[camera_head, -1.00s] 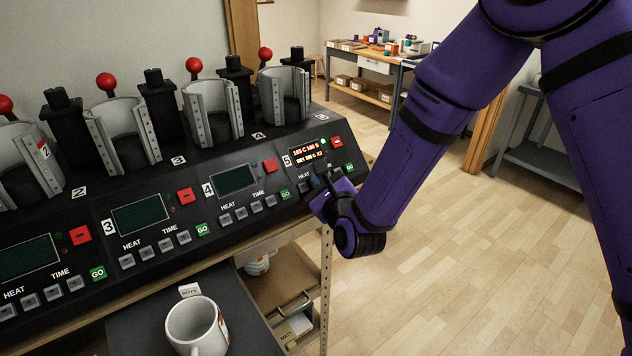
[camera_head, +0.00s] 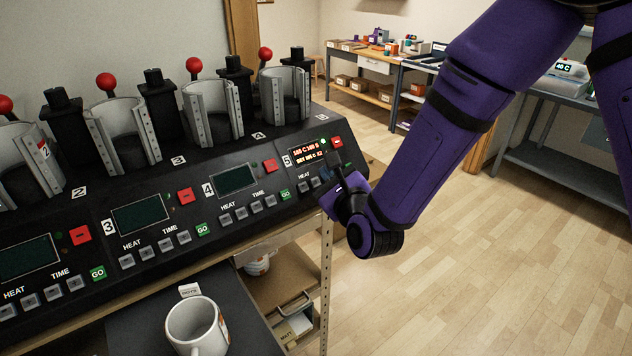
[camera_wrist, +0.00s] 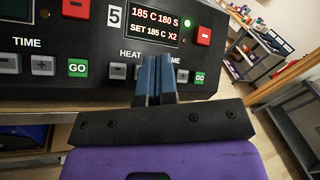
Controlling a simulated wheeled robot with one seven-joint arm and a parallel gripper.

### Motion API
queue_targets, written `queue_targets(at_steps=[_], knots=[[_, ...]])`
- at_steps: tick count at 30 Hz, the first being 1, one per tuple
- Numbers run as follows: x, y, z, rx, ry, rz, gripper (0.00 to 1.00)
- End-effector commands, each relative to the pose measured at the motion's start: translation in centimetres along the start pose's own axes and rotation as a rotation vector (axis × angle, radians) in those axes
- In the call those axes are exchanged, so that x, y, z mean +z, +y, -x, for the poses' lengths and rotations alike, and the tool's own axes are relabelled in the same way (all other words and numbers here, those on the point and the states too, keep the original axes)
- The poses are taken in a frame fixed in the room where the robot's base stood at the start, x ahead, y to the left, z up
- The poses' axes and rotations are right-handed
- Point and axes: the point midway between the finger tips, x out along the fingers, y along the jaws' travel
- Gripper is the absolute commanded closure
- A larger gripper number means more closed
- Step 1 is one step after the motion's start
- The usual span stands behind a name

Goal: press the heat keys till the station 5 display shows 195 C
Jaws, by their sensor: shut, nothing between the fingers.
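The other heat key is mostly hidden behind the fingers. My gripper's blue fingers are shut and empty, pointing at the key row between HEAT and TIME. In the head view my gripper (camera_head: 326,176) is at the panel's right end. I cannot tell whether the fingertips touch a key.
A green GO key (camera_wrist: 200,77) lies right of the fingers, and a red minus key (camera_wrist: 204,36) right of the display. The station 4 display (camera_head: 234,180) is dark. A white mug (camera_head: 195,326) stands below the panel. Open floor lies at right.

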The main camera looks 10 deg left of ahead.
Motion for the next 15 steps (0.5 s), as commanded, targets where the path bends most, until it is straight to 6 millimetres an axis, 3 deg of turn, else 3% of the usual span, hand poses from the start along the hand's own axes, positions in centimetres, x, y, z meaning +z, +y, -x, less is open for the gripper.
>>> queue_targets(at_steps=[15], knots=[[1.0, -1.0, 1.4, 0.0, 0.0, 0.0, 1.0]])
